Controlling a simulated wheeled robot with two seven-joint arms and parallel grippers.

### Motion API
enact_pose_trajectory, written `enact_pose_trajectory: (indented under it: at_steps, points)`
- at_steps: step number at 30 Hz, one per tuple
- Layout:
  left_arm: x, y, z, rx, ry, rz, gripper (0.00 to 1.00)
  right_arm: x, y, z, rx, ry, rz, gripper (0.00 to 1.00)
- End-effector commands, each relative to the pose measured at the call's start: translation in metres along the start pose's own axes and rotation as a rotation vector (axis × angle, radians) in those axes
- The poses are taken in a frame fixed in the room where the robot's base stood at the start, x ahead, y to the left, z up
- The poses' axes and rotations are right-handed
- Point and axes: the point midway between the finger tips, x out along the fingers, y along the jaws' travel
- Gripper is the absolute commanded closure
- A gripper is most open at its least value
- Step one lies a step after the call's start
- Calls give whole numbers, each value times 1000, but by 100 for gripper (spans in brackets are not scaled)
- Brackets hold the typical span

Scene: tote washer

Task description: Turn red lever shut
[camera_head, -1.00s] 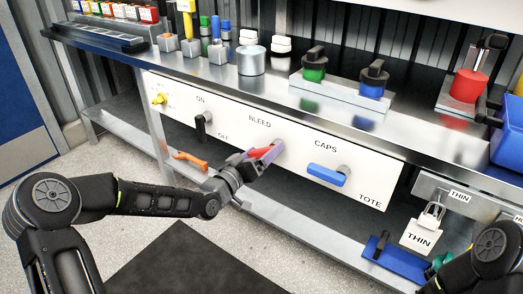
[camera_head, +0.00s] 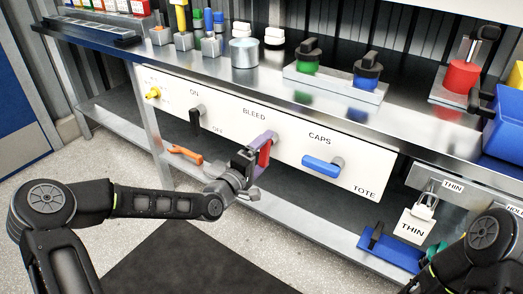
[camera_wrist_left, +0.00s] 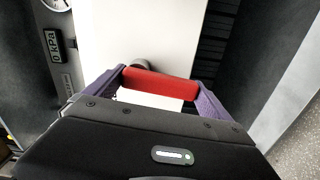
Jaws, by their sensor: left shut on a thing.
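The red lever (camera_head: 265,152) is on the white panel under the word BLEED. In the head view it now hangs steeply downward from its pivot. My left gripper (camera_head: 258,150) is shut on it, with purple fingers on either side. In the left wrist view the red lever (camera_wrist_left: 158,86) lies across between the two purple fingers of the left gripper (camera_wrist_left: 160,88). Its grey pivot shows just behind it. Of my right arm only a dark joint shows at the lower right of the head view; its gripper is not visible.
On the same panel are a black lever (camera_head: 196,119) at left, a blue lever (camera_head: 322,166) at right and a small yellow knob (camera_head: 153,94). An orange handle (camera_head: 185,154) is below. A padlock with a THIN tag (camera_head: 412,228) hangs at right above a blue tray (camera_head: 389,250).

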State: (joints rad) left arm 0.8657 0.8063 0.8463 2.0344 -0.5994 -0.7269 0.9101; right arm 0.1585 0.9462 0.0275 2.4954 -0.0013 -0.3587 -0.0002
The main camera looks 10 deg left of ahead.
Motion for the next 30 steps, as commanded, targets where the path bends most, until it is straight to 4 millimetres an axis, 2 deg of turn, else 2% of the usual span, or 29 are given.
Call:
enact_pose_trajectory:
  at_steps: [9, 22, 23, 25, 30]
  points:
    - [0, -1, 4, -118, 0, -2, 79, -1, 0, 0, 0, 0, 0, 64]
    - [0, -2, 5, -136, 0, -3, 79, -1, 0, 0, 0, 0, 0, 64]
    - [0, -2, 5, -136, 1, -3, 5, -1, 0, 0, 0, 0, 0, 64]
    - [0, -1, 4, -135, 1, -3, 0, -1, 0, 0, 0, 0, 0, 64]
    - [0, -1, 4, -132, 0, -2, 0, -1, 0, 0, 0, 0, 0, 64]
